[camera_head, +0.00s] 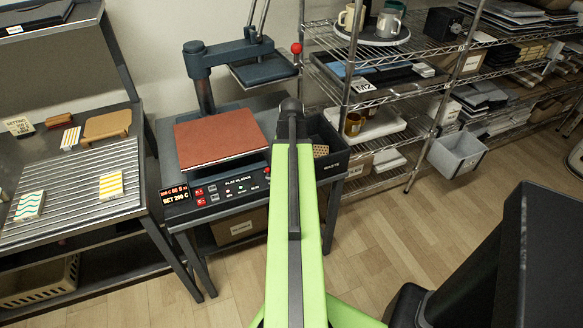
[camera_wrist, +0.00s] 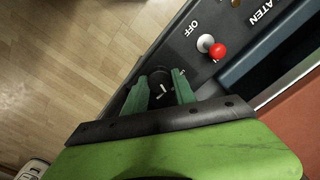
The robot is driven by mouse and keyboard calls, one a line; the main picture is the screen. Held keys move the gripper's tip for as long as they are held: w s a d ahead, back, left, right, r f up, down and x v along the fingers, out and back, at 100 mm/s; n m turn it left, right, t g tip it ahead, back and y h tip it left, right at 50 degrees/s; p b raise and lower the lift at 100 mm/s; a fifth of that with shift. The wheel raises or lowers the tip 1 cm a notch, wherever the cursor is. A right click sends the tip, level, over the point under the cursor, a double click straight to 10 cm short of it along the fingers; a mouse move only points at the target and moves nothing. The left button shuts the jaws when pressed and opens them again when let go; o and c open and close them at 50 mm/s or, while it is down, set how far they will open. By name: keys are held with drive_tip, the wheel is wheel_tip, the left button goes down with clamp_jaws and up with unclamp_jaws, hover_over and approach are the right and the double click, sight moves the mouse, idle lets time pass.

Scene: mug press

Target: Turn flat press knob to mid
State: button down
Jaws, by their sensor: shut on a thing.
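The flat press (camera_head: 222,140) stands on a dark table, its upper plate swung aside and its red-brown pad bare. Its front panel (camera_head: 240,188) carries a lit display and several small controls. In the wrist view, a round black knob (camera_wrist: 158,78) with a white mark sits at the panel's edge. My gripper (camera_wrist: 166,84) has its two green fingers on either side of the knob, shut on it. I cannot read clearly which setting the white mark points to. In the head view my green arm hides the gripper and the knob.
A red-tipped toggle switch (camera_wrist: 215,48) stands close to the knob, by the word OFF. A dark waste bin (camera_head: 327,150) is right of the press. A ribbed table (camera_head: 75,180) stands left, wire shelves (camera_head: 420,95) right. The floor in front is clear.

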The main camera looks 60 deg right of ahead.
drive_tip(key=shift+n, duration=1.9)
drive_tip(key=c, duration=1)
unclamp_jaws()
drive_tip(key=shift+r, duration=0.1)
wheel_tip(320, 180, up, 17)
drive_tip(key=p, duration=1.7)
drive_tip(key=shift+r, duration=0.1)
